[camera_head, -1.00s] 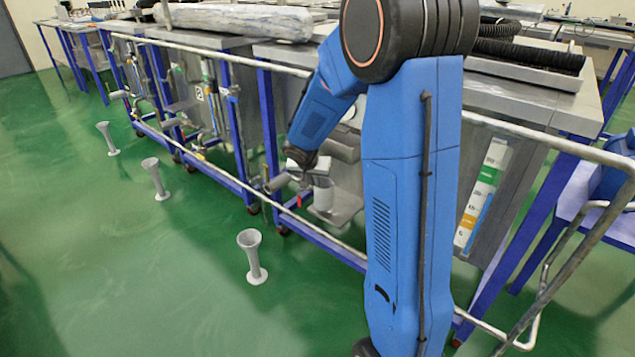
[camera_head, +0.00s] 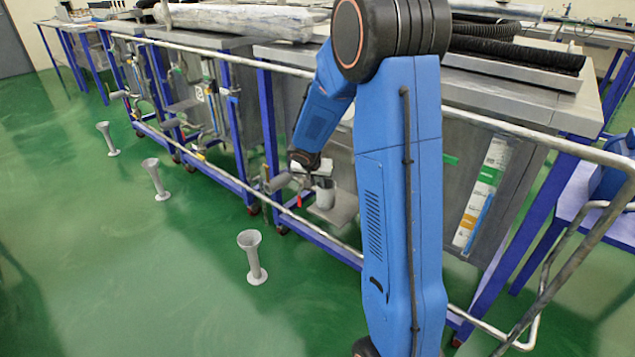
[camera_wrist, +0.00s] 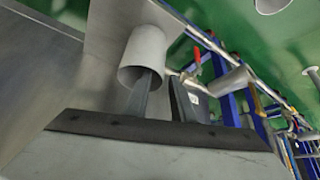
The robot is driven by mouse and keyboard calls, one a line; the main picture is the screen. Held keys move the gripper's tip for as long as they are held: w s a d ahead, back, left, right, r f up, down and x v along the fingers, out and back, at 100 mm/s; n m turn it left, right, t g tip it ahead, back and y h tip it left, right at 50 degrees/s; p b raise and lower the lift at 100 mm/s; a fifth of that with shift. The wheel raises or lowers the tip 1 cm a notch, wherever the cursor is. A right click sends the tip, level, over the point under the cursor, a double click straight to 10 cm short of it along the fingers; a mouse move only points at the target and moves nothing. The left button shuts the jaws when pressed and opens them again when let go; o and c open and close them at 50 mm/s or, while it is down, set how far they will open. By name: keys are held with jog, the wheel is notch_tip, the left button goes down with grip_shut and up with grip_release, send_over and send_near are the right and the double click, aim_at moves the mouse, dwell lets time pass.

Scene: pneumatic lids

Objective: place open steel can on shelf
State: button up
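The open steel can (camera_head: 325,193) is a pale grey cylinder in front of the steel cabinet, at a small flat shelf plate (camera_head: 338,209). In the wrist view the can (camera_wrist: 146,48) has its open mouth facing me, with the plate (camera_wrist: 105,28) behind it. I cannot tell whether its base touches the plate. My gripper (camera_head: 311,167) is at the can's rim. In the wrist view my gripper (camera_wrist: 161,82) has one finger inside the mouth and the other close outside, with the wall between them. The fingers look closed on the wall.
A grey horizontal cylinder (camera_head: 278,183) is left of the can, also in the wrist view (camera_wrist: 229,81). A metal rail (camera_head: 225,57) and blue frames run along the cabinets. Flared grey stands, one nearby (camera_head: 252,257), are on the otherwise open green floor.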

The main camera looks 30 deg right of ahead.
jog(key=shift+r, duration=0.1)
jog(key=s+a+r+n, duration=0.1)
jog(key=s+a+r, duration=0.3)
jog(key=s+r, duration=0.25)
jog(key=s+a+r, duration=0.3)
jog(key=s+r, duration=0.3)
jog(key=r, duration=0.2)
jog(key=s+a+r+n+y, duration=0.1)
jog(key=s+a+n, duration=0.3)
jog(key=s, duration=0.9)
jog(key=s+a+r+n+y, duration=0.2)
jog(key=s+a, duration=0.5)
jog(key=s, duration=0.7)
jog(key=shift+a+r+n+y, duration=0.15)
jog(key=shift+a+n+y, duration=0.15)
jog(key=shift+n+y, duration=0.5)
jog(key=shift+s, duration=0.1)
